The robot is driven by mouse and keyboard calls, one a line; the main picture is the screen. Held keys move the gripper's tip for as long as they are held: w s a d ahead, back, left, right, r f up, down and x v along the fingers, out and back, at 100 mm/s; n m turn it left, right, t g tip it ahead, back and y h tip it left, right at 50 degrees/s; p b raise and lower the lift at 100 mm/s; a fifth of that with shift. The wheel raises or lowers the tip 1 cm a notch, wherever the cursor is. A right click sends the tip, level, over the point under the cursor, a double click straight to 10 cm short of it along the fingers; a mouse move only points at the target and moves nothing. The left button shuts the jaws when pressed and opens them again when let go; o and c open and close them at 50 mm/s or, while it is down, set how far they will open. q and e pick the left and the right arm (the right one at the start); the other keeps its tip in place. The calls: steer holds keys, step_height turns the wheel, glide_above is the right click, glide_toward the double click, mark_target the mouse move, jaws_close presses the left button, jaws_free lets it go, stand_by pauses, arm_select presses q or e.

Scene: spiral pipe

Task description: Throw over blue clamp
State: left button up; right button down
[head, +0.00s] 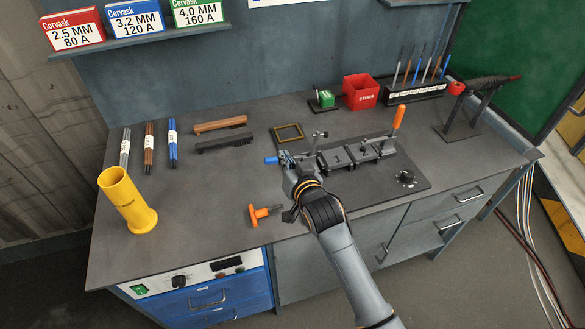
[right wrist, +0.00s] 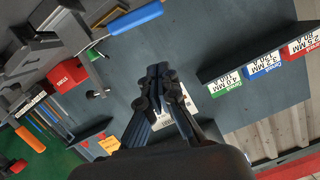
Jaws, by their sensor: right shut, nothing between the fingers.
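The blue clamp handle (head: 271,160) lies nearly level, pointing left from the left end of the fixture (head: 350,153). In the right wrist view the blue handle (right wrist: 135,18) shows at the top, joined to dark metal clamp parts. My right gripper (head: 288,164) is right beside the blue clamp and hides part of its body. In the right wrist view its fingers (right wrist: 160,75) are together and empty, apart from the blue handle in the picture; contact cannot be told in the head view. My left gripper is not in view.
An orange-handled clamp (head: 398,116) stands upright at the fixture's right end. An orange tool (head: 262,214) lies near the front edge. A red bin (head: 361,91) is behind.

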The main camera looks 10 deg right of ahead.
steer(key=shift+b+v, duration=0.4)
steer(key=shift+v, duration=1.95)
steer(key=shift+a, duration=0.1)
